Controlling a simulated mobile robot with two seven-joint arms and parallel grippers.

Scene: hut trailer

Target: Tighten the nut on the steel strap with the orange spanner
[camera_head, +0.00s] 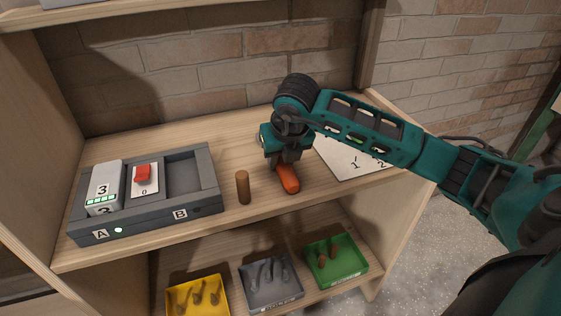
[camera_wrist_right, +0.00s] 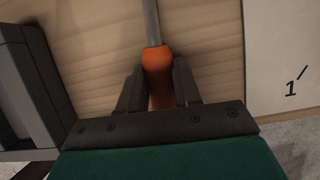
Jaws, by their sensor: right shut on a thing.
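An orange-handled tool (camera_head: 288,179) is at the shelf top, right of the middle; I take it for the orange spanner. In the right wrist view its orange handle (camera_wrist_right: 158,62) lies between the fingers, and a thin grey shaft (camera_wrist_right: 151,22) runs out of the top edge. My right gripper (camera_head: 284,160) is shut on the handle from above; the fingers also show in the wrist view (camera_wrist_right: 158,85). I cannot tell whether the tool touches the shelf. Its far end is hidden. I see no nut or steel strap. My left gripper is out of view.
A dark grey box (camera_head: 150,226) marked A and B holds a white block (camera_head: 105,187) and a red-switch plate (camera_head: 145,188). A brown peg (camera_head: 243,187) stands left of my gripper. A numbered white sheet (camera_head: 345,162) lies right. Yellow (camera_head: 197,296), grey (camera_head: 271,284) and green (camera_head: 337,261) trays sit below.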

